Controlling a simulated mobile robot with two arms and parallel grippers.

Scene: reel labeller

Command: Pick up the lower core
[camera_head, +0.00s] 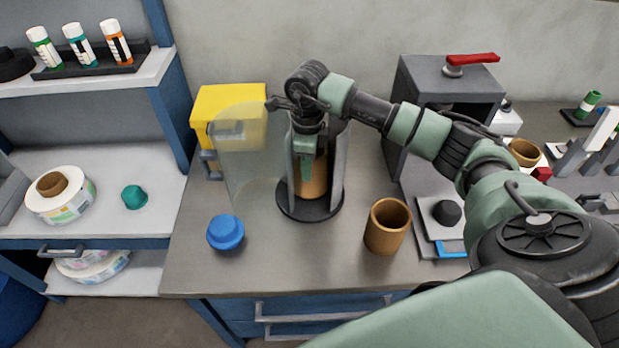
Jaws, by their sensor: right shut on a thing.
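A brown core (313,182), the lower core, stands upright inside a core holder with tall grey walls and a dark round base (310,213). My right gripper (307,168) points down between the walls and is shut on the top of this core. The gripper hides part of the core, and the walls hide its sides. A clear curved cover (243,160) stands open at the left of the holder. A second brown core (387,226), open at the top, stands on the counter to the right. My left gripper is not in view.
A yellow box (226,112) stands behind the cover. A blue cap (225,232) lies at the front left. A grey machine with a red lever (470,59) stands at the back right. Shelves with a label reel (75,205) are at the left. The front middle counter is clear.

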